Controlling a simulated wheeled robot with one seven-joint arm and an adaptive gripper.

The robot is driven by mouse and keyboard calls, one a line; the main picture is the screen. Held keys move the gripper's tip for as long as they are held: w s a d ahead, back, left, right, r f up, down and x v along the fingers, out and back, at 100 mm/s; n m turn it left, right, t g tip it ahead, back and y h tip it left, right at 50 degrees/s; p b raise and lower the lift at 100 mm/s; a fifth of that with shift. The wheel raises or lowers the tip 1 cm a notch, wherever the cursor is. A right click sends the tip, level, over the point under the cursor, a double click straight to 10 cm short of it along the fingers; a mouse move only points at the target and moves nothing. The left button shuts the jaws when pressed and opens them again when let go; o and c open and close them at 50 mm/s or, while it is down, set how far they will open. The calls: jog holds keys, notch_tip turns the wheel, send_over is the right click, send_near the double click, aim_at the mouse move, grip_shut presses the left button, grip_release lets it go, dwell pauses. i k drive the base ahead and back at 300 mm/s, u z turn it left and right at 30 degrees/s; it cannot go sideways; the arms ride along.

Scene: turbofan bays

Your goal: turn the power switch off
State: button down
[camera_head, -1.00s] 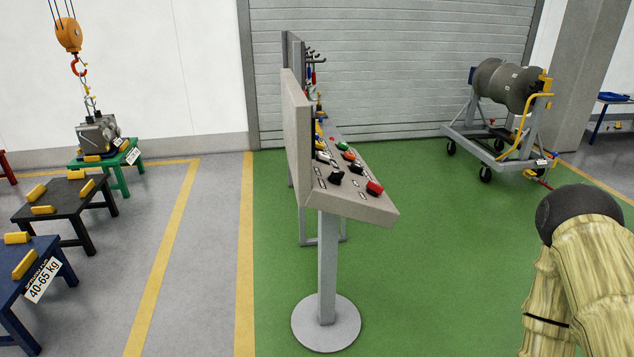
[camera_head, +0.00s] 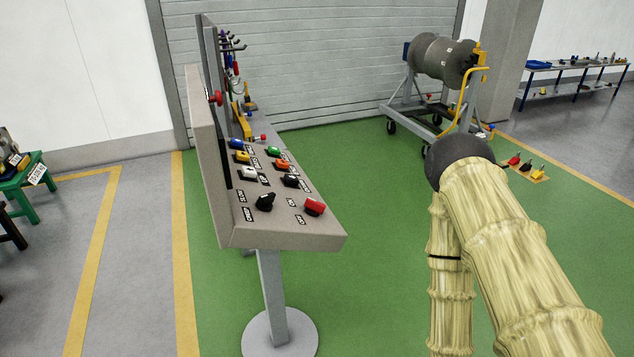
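The control panel (camera_head: 278,233) stands on a grey post with a round foot, left of the middle in the head view. Its sloped top carries several coloured knobs and buttons with small labels. A black rotary knob (camera_head: 265,202) sits at the near left of the top and a red switch (camera_head: 314,206) at the near right. The labels are too small to read, so I cannot tell which one is the power switch. My arm reaches in from the lower right, apart from the panel. My gripper does not show.
A tall grey back plate (camera_head: 207,170) borders the panel's left side. A wheeled stand with a grey engine part (camera_head: 441,60) is at the back right. Small coloured items (camera_head: 527,166) lie on the floor at right. The green floor (camera_head: 375,290) between panel and arm is clear.

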aim_at(314, 208)
jog(key=z, duration=0.7)
jog(key=i, duration=0.45)
jog(key=z, duration=0.15)
